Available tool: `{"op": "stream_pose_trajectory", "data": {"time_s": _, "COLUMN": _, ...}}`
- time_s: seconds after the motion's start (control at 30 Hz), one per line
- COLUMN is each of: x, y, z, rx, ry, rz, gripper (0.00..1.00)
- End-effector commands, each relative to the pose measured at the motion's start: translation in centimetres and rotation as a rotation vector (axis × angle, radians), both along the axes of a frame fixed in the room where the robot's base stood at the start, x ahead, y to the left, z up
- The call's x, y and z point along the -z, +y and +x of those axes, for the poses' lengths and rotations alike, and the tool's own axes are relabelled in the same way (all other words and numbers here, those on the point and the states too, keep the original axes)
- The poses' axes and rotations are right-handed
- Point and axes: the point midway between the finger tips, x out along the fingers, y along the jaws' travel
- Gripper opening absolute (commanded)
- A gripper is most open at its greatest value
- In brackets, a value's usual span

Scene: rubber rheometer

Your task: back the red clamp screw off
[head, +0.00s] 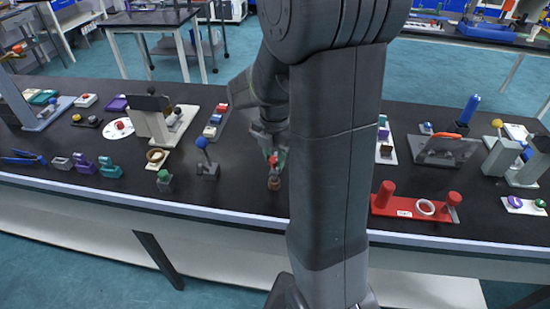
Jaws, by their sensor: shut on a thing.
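My gripper (271,148) points down over the black bench, just left of my upright arm link. It is shut on a small red piece (272,160) that shows between its fingers. The red piece may be the clamp screw, but it is too small and too covered to be sure. A small brown, round-looking part (274,184) shows just below the fingers near the bench's front edge. Whether it is joined to the red piece I cannot tell. My arm hides the bench behind and to the right of the gripper.
Left of my gripper stand a blue-knobbed grey block (207,168) and a green-knobbed block (164,181). A red tray (400,209) with red cylinders lies right of my arm. A grey fixture (155,120) stands back left. Bare bench shows left of the gripper near the front edge.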

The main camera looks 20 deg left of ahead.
Motion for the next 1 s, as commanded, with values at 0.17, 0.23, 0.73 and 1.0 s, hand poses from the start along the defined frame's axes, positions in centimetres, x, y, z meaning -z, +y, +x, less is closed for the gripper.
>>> {"op": "stream_pose_trajectory", "data": {"time_s": 0.17, "x": 0.09, "y": -0.03, "z": -0.04, "rx": 0.002, "ry": 0.001, "rz": -0.001, "gripper": 0.46}}
{"op": "stream_pose_trajectory", "data": {"time_s": 0.23, "x": 0.08, "y": -0.02, "z": -0.04, "rx": 0.002, "ry": 0.001, "rz": -0.001, "gripper": 0.46}}
{"op": "stream_pose_trajectory", "data": {"time_s": 0.73, "x": -0.03, "y": -0.01, "z": -0.01, "rx": 0.174, "ry": 0.0, "rz": 0.0, "gripper": 0.46}}
{"op": "stream_pose_trajectory", "data": {"time_s": 1.0, "x": 0.02, "y": 0.0, "z": -0.01, "rx": 0.394, "ry": 0.0, "rz": 0.0, "gripper": 0.46}}
